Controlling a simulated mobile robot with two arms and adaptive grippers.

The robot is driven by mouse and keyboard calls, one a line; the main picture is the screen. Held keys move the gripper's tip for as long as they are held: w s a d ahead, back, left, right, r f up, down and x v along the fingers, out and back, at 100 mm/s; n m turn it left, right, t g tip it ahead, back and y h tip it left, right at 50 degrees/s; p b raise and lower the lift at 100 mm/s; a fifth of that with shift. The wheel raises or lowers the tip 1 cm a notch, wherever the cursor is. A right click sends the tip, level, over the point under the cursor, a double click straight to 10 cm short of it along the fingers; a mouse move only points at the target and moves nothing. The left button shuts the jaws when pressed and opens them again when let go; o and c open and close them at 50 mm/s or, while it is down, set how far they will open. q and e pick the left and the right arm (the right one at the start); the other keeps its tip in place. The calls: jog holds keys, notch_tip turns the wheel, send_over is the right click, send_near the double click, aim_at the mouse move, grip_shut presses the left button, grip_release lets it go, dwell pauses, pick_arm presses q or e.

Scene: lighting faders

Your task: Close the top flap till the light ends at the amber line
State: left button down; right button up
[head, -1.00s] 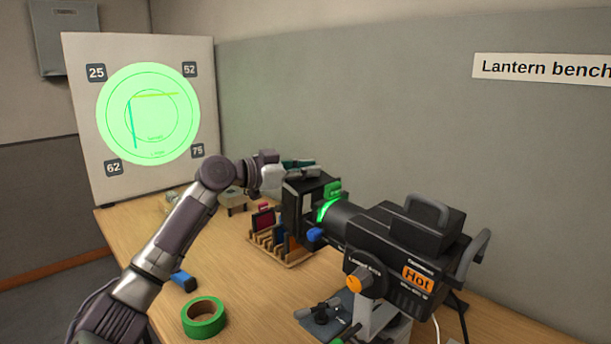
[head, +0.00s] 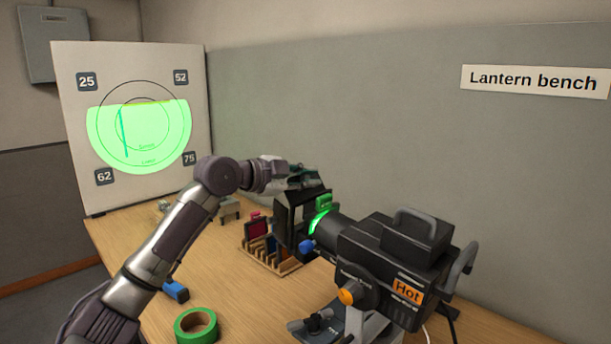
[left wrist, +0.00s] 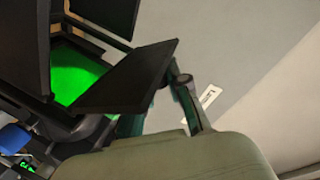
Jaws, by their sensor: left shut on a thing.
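The black lantern (head: 390,265) points left at a white board (head: 75,140). Its green light (head: 140,140) falls on the board with a flat top edge. The amber line (head: 147,103) lies at or very near that edge; I cannot tell any small gap. A teal line (head: 123,132) stands inside the light. My left gripper (head: 312,178) is at the top of the lantern's front flaps (head: 290,215). It is shut on the top flap (left wrist: 128,78), which shows tilted between its fingers (left wrist: 165,103) in the left wrist view. My right gripper is out of view.
A wooden rack (head: 268,258) with colour frames stands below the flaps. Green tape (head: 197,325) and a blue item (head: 176,291) lie at the front of the table (head: 235,290). A blue knob (head: 307,246) sits beside the lens. The lantern bears a "Hot" label (head: 407,291).

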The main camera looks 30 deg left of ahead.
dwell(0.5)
pick_arm(q)
jog(key=c, duration=1.1)
grip_release()
jog(key=v, duration=1.2)
